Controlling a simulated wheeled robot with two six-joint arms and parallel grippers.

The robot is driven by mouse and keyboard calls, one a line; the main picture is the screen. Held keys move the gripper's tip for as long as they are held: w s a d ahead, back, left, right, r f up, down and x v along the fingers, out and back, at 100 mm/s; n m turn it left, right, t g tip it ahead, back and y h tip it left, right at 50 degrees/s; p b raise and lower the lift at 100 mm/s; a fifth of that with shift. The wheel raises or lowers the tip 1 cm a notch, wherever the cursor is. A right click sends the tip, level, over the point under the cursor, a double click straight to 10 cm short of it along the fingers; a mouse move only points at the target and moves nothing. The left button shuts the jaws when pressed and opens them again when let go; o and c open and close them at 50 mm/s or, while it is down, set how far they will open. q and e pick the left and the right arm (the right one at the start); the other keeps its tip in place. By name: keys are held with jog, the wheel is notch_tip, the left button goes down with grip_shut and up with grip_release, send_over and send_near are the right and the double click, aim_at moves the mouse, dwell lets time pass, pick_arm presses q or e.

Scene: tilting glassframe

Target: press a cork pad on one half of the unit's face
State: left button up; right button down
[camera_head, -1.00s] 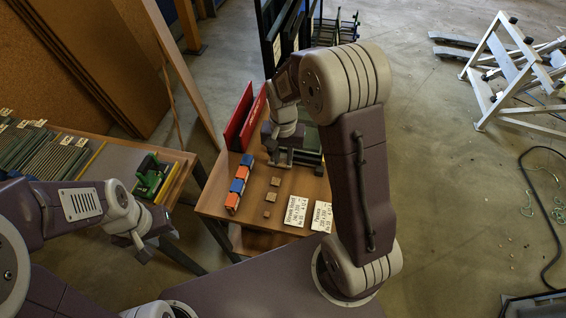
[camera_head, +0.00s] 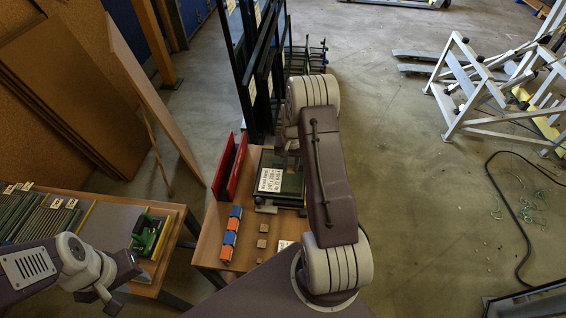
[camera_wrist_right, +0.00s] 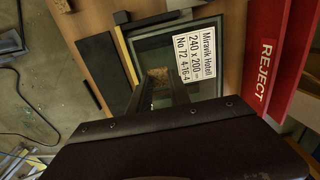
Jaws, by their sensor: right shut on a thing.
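The glass unit (camera_head: 292,184), dark-framed with a white label (camera_head: 270,180), lies on the wooden table. In the right wrist view the unit (camera_wrist_right: 152,46) lies under my right gripper (camera_wrist_right: 161,88), its label (camera_wrist_right: 184,55) beside the fingers. The right gripper is shut on a brown cork pad (camera_wrist_right: 160,75), over the unit's face beside the label; I cannot tell whether the pad touches the glass. In the head view my arm largely hides this gripper. Several loose cork pads (camera_head: 262,243) lie on the table. My left gripper (camera_head: 110,302) is at lower left, away from the unit; its jaws are unclear.
A red REJECT rack (camera_head: 231,166) stands left of the unit; it also shows in the right wrist view (camera_wrist_right: 268,60). Orange and blue blocks (camera_head: 231,233) line the table's left side. A white card (camera_head: 284,245) lies in front. A green tool (camera_head: 147,236) sits on the left bench.

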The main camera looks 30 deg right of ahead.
aim_at(290, 183)
jog(key=shift+w, duration=0.1)
jog(key=shift+f, duration=0.2)
jog(key=shift+f+b, duration=0.5)
jog(key=shift+f, duration=0.05)
notch_tip(290, 183, down, 6)
jog(key=b, duration=0.4)
jog(key=shift+f, duration=0.1)
jog(key=shift+f+b, duration=0.5)
jog(key=shift+b, duration=0.05)
jog(key=c, duration=1.1)
grip_release()
notch_tip(290, 183, up, 9)
jog(key=shift+r+b, duration=0.1)
jog(key=shift+b, duration=0.6)
